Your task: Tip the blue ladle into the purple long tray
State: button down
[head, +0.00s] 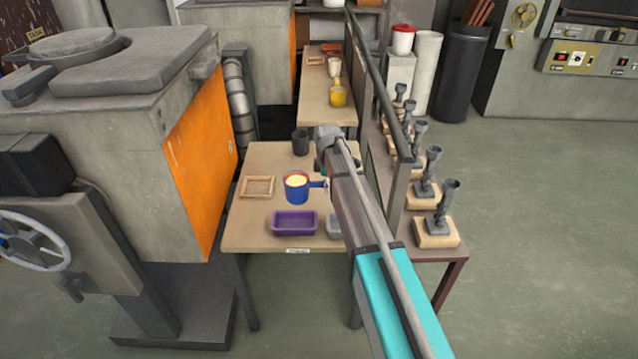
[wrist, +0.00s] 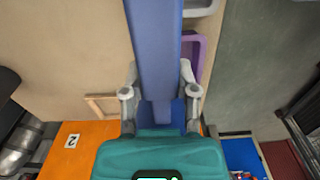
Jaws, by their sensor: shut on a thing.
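The blue ladle (head: 297,193) is upright over the near part of the small table, with bright yellow-orange contents showing at its mouth. I cannot tell for sure whether its base touches the table. Its handle points right; in the wrist view the blue handle (wrist: 156,45) runs between the fingers of my gripper (wrist: 158,78), which is shut on it. In the head view my arm mostly hides the gripper. The purple long tray (head: 294,231) lies just in front of the ladle, near the table's front edge. Part of it shows in the wrist view (wrist: 204,50).
A grey tray (head: 334,227) sits right of the purple one, partly hidden by my arm. A wooden frame (head: 243,193) lies left of the ladle, and a dark cup (head: 300,142) stands behind. An orange-sided furnace (head: 200,150) borders the left; a rail (head: 400,165) runs along the right.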

jog(key=shift+w+a+n, duration=0.3)
jog(key=shift+w+a, duration=0.25)
jog(key=shift+w, duration=0.2)
jog(key=shift+f+b, duration=0.35)
notch_tip(320, 180, down, 4)
jog(key=t+b, duration=0.2)
jog(key=b, duration=0.2)
jog(key=shift+w, duration=0.15)
dwell(0.9)
jog(key=shift+t, duration=0.4)
jog(key=shift+t+b, duration=0.5)
jog(key=shift+t, duration=0.1)
jog(key=shift+w+r, duration=0.1)
jog(key=shift+w, duration=0.05)
